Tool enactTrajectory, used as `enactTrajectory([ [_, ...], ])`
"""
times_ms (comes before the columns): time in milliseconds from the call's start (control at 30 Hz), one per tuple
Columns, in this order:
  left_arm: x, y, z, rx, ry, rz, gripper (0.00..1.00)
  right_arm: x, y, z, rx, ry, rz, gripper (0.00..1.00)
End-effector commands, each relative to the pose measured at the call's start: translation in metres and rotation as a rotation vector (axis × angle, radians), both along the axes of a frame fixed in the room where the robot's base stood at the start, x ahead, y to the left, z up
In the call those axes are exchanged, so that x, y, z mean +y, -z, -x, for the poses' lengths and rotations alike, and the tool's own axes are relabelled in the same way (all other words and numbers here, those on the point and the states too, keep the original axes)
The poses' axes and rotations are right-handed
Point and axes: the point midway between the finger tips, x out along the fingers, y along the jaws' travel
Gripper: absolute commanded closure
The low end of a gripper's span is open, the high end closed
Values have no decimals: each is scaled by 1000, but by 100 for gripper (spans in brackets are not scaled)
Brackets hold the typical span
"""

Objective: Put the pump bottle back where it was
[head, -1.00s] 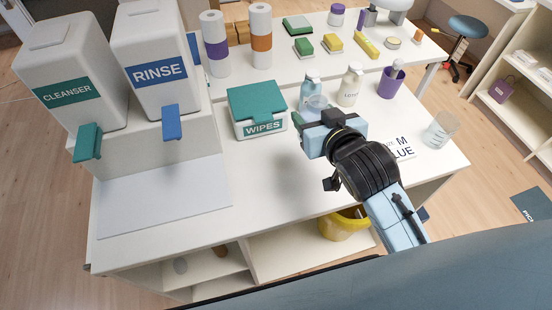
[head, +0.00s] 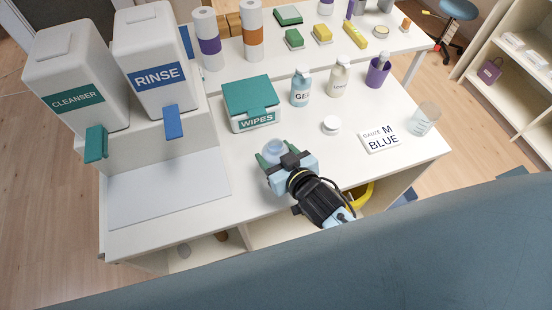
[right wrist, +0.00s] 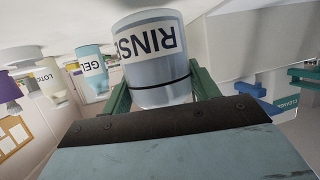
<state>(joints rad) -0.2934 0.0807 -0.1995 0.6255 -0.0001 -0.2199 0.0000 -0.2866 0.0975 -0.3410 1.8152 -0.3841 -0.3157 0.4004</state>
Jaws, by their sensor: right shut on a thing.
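My right gripper (head: 275,160) is shut on a light-blue translucent round container (head: 274,147), above the front of the white table. In the right wrist view, the container (right wrist: 157,68) sits between the green fingers, its label upside down in the picture and reading "RINS", the rest cut off. No pump head shows on it. A blue GEL bottle (head: 300,87) and a cream LOTION bottle (head: 339,76) stand upright at the table's back, apart from the gripper. Both also show in the right wrist view. My left gripper is not in view.
Large CLEANSER (head: 75,85) and RINSE (head: 152,65) dispensers stand at left over a bare pale mat (head: 165,192).

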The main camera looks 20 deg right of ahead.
Motion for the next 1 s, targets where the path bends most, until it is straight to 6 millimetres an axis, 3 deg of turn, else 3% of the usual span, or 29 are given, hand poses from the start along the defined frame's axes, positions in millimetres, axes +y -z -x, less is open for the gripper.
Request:
enactTrajectory([
  [133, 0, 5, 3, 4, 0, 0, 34, 0, 20, -1, -1, 2, -2, 72],
  [567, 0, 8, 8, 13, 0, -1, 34, 0, 26, -1, -2, 2, -2, 72],
  [600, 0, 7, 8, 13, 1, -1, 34, 0, 26, 0, 0, 1, -1, 35],
  [700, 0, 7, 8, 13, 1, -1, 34, 0, 26, 0, 0, 1, -1, 22],
  [733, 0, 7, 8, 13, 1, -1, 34, 0, 26, 0, 0, 1, -1, 18],
  [1000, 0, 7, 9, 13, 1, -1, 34, 0, 25, 0, 0, 1, -1, 18],
])
